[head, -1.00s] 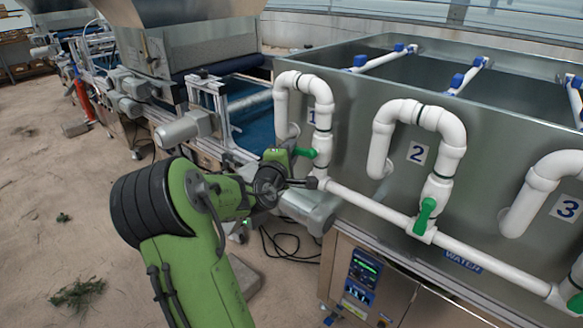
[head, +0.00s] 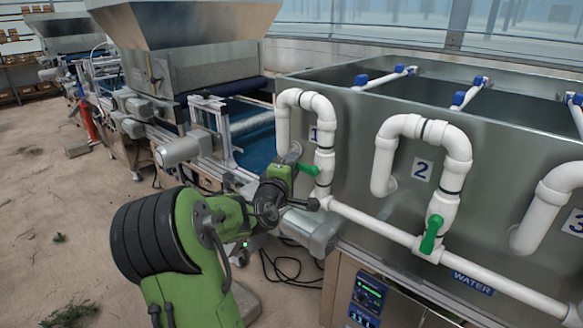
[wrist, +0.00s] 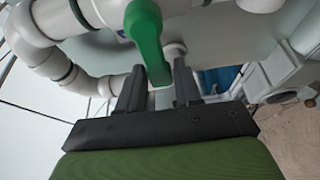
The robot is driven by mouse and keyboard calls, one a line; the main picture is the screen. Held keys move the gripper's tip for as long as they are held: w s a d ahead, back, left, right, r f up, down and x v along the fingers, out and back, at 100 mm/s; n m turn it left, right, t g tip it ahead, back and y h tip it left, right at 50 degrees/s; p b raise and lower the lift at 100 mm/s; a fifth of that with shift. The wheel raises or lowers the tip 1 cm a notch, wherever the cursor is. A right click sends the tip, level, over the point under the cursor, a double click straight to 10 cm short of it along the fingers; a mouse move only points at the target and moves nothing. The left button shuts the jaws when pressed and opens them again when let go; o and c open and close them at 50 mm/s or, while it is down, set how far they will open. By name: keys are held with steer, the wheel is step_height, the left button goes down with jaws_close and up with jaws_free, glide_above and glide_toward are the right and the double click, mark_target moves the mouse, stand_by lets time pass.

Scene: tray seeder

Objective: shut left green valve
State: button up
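The left green valve (head: 308,168) is on the white pipe loop by the number 1 on the metal tank. Its lever lies roughly sideways across the upright pipe. In the wrist view the green lever (wrist: 146,35) hangs large at the top centre, its lower end between my fingers. My gripper (wrist: 158,82) is open around that end, with a dark finger on each side. I cannot tell whether either finger touches it. In the head view my arm reaches the valve from the left, and the fingers are partly hidden.
A second green valve (head: 431,234) stands at pipe 2, its lever nearly upright. A horizontal white pipe (head: 370,223) runs below the valves. The tank (head: 345,110) is behind them. The seeder's grey motor (head: 182,150) is to the left. Cables lie on the floor below.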

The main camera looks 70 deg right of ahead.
steer(key=shift+o, duration=1.4)
steer(key=a+b, duration=0.1)
steer(key=a, duration=1.4)
steer(key=shift+a+b, duration=0.3)
steer(key=shift+a, duration=0.1)
steer(key=shift+w, duration=0.1)
